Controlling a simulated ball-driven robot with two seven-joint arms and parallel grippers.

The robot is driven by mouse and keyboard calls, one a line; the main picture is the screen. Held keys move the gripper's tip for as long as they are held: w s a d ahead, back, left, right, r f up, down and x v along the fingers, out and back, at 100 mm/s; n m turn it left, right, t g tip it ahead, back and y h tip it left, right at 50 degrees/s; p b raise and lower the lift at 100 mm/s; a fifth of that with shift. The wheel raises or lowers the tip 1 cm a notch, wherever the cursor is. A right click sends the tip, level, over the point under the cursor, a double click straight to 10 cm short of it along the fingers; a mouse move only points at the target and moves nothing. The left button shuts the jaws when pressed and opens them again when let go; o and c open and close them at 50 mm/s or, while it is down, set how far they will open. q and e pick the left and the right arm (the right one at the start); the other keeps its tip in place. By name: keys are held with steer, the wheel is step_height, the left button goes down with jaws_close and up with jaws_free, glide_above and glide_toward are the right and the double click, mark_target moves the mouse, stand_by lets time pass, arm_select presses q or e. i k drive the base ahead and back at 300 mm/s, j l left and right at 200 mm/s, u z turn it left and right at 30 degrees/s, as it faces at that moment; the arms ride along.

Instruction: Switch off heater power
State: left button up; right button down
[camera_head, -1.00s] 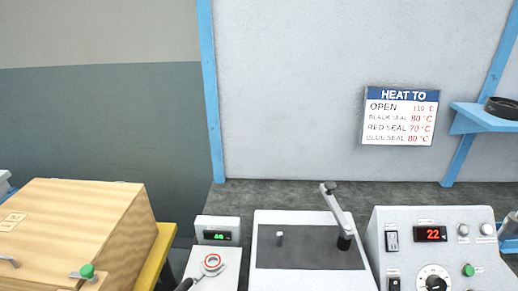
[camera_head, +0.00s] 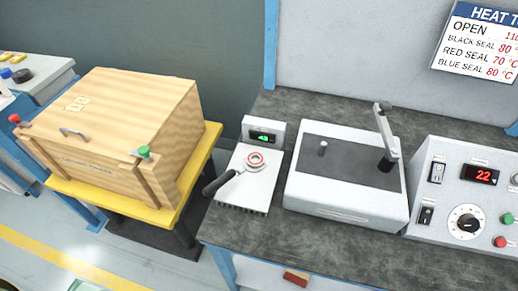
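The white control box (camera_head: 470,195) stands at the right edge of the bench, partly cut off by the frame. It has a red display (camera_head: 481,175) reading 22, a round black dial (camera_head: 467,222), a green button (camera_head: 508,218) and a red button (camera_head: 501,242). Neither of my grippers is in view.
A white unit (camera_head: 345,212) with a dark top plate and upright lever (camera_head: 385,140) stands left of the control box. A small device with a green display (camera_head: 263,137) and black-handled tool (camera_head: 222,182) is beside it. A wooden box (camera_head: 115,115) sits on a yellow stand (camera_head: 170,218).

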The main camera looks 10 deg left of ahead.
mark_target(426, 215)
steer(key=z, duration=1.35)
